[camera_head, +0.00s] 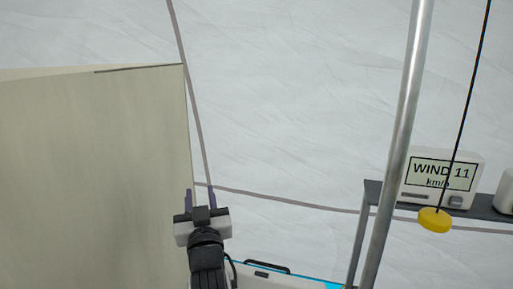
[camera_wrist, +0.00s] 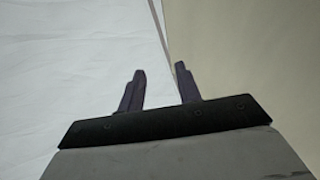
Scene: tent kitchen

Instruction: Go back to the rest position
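My gripper (camera_head: 201,198) is raised in the lower middle of the head view, by the right edge of a large beige panel (camera_head: 95,170). In the wrist view my gripper (camera_wrist: 158,78) has its two dark fingers apart, with nothing between them. The beige panel (camera_wrist: 245,65) fills the right of the wrist view, close to the right fingertip. I cannot tell whether the finger touches it. White tent fabric (camera_wrist: 65,65) shows behind the left finger.
A metal pole (camera_head: 400,130) stands right of my arm. A yellow disc (camera_head: 435,220) hangs on a cord. A light box with a black handle (camera_head: 262,267) is low beside my arm.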

